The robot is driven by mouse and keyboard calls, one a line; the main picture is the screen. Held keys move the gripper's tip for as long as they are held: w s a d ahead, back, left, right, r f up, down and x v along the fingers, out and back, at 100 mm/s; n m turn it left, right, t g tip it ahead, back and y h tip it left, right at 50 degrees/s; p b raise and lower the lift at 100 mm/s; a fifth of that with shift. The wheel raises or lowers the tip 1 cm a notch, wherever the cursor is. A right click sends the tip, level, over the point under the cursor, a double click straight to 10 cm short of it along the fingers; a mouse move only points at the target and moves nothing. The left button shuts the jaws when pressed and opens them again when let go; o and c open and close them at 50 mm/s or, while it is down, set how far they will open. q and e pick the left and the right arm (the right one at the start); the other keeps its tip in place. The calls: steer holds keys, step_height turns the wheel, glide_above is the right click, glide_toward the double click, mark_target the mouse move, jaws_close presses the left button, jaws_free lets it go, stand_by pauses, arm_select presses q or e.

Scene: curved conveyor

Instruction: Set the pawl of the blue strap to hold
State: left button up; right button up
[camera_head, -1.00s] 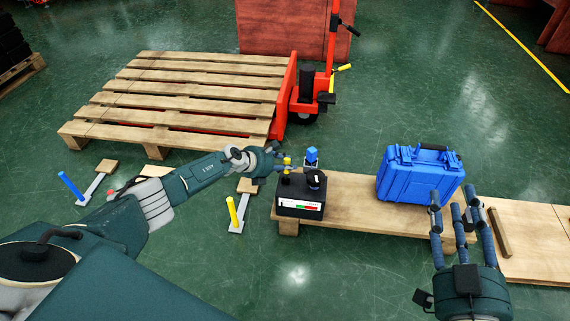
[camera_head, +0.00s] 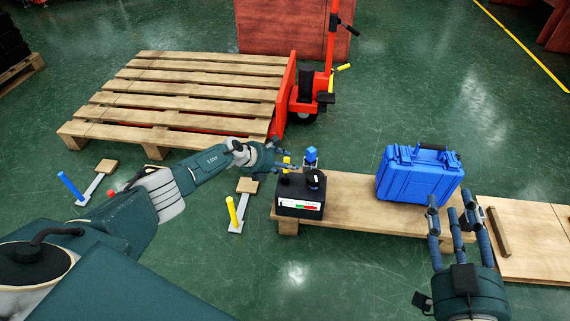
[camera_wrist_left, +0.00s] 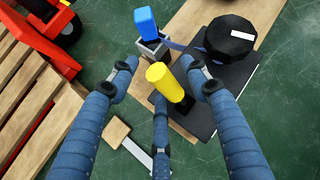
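The black box (camera_head: 298,210) carries a gauge, a round black drum (camera_head: 316,179) and an upright yellow knob (camera_head: 286,161). A blue block (camera_head: 311,153) on a grey bracket stands behind it. In the left wrist view a short blue strap (camera_wrist_left: 177,46) runs between the bracket (camera_wrist_left: 151,49) and the drum (camera_wrist_left: 230,38). My left gripper (camera_head: 284,160) is open, its fingers apart around the yellow knob (camera_wrist_left: 165,78); contact is unclear. The blue block (camera_wrist_left: 146,20) lies beyond its fingertips. My right gripper (camera_head: 451,205) is open and empty in front of the blue case.
The blue case (camera_head: 420,175) sits on the wooden board (camera_head: 350,208) right of the box. A pallet (camera_head: 190,90) and red pallet jack (camera_head: 308,95) are behind. Front floor is clear.

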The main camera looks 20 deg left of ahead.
arm_select(q)
steer(key=shift+s+a+r, duration=0.2)
steer(key=shift+a+r, duration=0.05)
steer(key=shift+r, duration=0.05)
steer(key=v, duration=1.1)
steer(key=shift+s+d, duration=0.1)
steer(key=shift+s, duration=0.05)
